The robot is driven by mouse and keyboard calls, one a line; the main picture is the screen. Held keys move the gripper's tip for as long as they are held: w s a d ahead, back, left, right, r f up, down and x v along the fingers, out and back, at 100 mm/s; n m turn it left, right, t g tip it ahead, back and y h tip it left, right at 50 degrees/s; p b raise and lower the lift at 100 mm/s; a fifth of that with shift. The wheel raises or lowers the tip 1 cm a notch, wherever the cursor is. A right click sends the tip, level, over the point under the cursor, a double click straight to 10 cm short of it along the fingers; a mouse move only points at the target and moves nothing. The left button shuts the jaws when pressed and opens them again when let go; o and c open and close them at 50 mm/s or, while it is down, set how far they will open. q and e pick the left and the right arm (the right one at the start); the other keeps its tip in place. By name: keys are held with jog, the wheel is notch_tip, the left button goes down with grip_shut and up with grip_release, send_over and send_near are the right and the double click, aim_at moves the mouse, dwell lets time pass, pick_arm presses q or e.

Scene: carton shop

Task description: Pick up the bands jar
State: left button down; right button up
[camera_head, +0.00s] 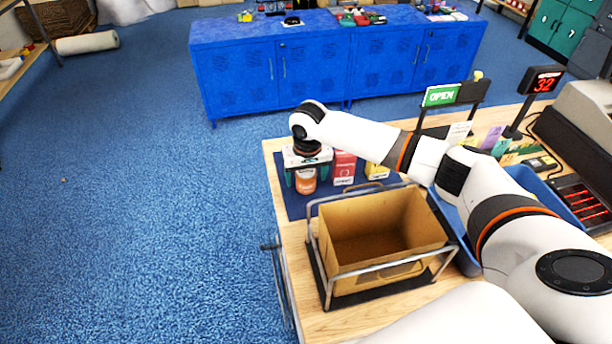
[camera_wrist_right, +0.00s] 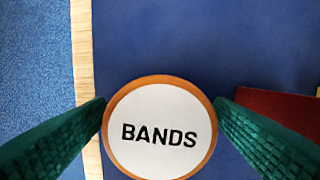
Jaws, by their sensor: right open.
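The bands jar (camera_head: 306,182) is orange with a pale label and stands on the blue mat near the far left corner of the counter. In the right wrist view its round white lid (camera_wrist_right: 160,128), marked BANDS and rimmed in orange, lies between the two green fingers. My right gripper (camera_head: 306,178) is above and around the jar, pointing down, with one finger on each side. The right gripper is open; whether a finger touches the jar I cannot tell. My left gripper is not in view.
A red box (camera_head: 344,168) and a yellow box (camera_head: 377,170) stand right of the jar on the blue mat (camera_head: 296,208). An open brown carton (camera_head: 385,232) sits in a metal frame nearer. A blue tray (camera_head: 529,181) lies to the right. The counter's left edge is close to the jar.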

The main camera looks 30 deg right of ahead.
jog(key=shift+f, duration=0.3)
jog(key=c, duration=1.1)
jog(key=shift+w+r, duration=0.1)
jog(key=shift+r, duration=0.05)
